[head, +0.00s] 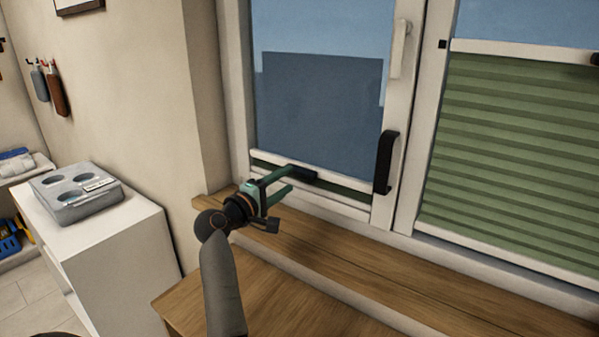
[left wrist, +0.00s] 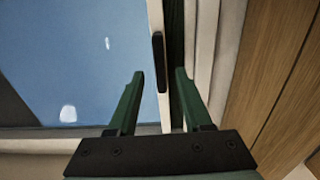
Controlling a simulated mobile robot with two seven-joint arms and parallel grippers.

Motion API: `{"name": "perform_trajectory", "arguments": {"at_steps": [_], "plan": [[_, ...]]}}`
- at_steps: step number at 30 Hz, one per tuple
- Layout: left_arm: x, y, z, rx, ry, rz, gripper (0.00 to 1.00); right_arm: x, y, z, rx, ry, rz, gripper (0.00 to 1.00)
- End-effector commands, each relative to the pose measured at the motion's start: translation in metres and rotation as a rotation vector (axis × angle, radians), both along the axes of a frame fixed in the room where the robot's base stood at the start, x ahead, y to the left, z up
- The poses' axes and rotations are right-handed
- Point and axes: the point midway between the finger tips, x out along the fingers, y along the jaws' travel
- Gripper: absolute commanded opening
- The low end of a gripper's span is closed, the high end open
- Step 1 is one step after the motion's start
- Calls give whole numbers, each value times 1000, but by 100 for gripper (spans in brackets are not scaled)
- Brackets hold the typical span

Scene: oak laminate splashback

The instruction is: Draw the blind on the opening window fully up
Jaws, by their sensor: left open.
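The left window's blind is low, its white rail (head: 345,192) just above the bottom of the frame with a narrow strip of green fabric (head: 352,194) below it. A dark grip tab (head: 303,174) sits on the rail. My left gripper (head: 291,178), with green fingers, is open at the tab. In the left wrist view, the fingers (left wrist: 160,74) lie on either side of the white rail (left wrist: 154,18) and its black tab (left wrist: 159,62), with gaps showing. Contact is not visible. My right gripper is not in view.
A black handle (head: 386,162) and a white handle (head: 400,48) are on the left window's right side. The right window's green blind (head: 510,160) is mostly raised. A wooden sill (head: 330,250) runs below. A white cabinet (head: 120,250) holding a grey box (head: 75,192) stands left.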

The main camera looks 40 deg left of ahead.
Motion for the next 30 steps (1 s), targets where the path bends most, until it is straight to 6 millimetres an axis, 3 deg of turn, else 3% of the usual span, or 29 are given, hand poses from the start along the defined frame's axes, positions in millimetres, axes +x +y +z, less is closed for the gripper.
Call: {"name": "perform_trajectory", "arguments": {"at_steps": [3,9,23,30], "plan": [[23,2,1,-1,-1,-1,50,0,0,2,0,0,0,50],[48,5,1,1,0,0,50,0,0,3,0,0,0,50],[58,6,0,3,1,0,50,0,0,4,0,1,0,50],[58,6,0,3,1,0,24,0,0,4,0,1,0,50]]}}
